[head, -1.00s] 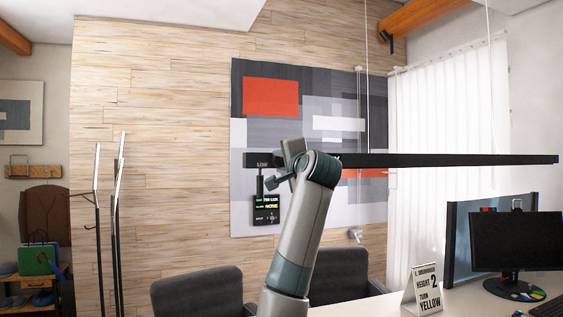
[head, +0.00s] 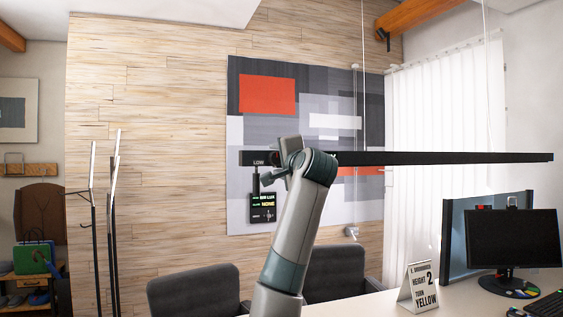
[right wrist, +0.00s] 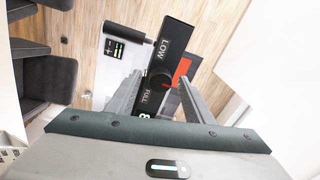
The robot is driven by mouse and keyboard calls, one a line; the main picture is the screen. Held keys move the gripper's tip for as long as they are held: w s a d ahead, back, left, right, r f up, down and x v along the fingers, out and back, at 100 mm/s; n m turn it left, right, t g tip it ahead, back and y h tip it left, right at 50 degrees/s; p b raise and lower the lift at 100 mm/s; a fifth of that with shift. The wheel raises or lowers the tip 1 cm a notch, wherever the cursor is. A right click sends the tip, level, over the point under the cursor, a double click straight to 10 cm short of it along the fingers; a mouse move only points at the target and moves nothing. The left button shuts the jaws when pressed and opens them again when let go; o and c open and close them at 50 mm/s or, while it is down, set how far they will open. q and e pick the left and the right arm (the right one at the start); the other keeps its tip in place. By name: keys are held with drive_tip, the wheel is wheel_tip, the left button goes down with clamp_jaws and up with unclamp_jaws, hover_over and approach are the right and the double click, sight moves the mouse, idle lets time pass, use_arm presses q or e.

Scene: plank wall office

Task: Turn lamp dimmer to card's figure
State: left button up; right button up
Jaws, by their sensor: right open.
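The lamp (head: 450,158) is a long black bar hanging on thin wires. Its left end carries the word LOW. In the right wrist view the lamp end (right wrist: 172,47) shows LOW and FULL on either side of a round black dimmer knob (right wrist: 160,77). My right gripper (right wrist: 160,80) is open, its fingers on either side of the knob; contact cannot be told. In the head view my right gripper (head: 280,166) is at the bar's left end and hides the knob. My left gripper is out of view.
A small black display (head: 262,208) with green and yellow text hangs under the lamp end; its figures are too small to read surely. The desk (head: 375,304) holds a monitor (head: 512,238). Dark chairs (head: 195,291) stand below. A coat stand (head: 112,225) is at left.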

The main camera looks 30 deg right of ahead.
sight(277, 159)
drive_tip(key=shift+s+a, duration=0.1)
drive_tip(key=shift+s, duration=0.25)
drive_tip(key=b+v, duration=0.1)
drive_tip(key=v, duration=0.2)
drive_tip(key=shift+f, duration=0.1)
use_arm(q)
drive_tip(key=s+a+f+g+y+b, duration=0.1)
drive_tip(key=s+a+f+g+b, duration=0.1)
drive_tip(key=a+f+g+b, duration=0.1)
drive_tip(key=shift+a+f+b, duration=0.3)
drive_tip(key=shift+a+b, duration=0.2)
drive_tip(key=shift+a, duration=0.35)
use_arm(e)
drive_tip(key=v, duration=1.3)
drive_tip(key=shift+s, duration=0.3)
drive_tip(key=shift+a, duration=0.15)
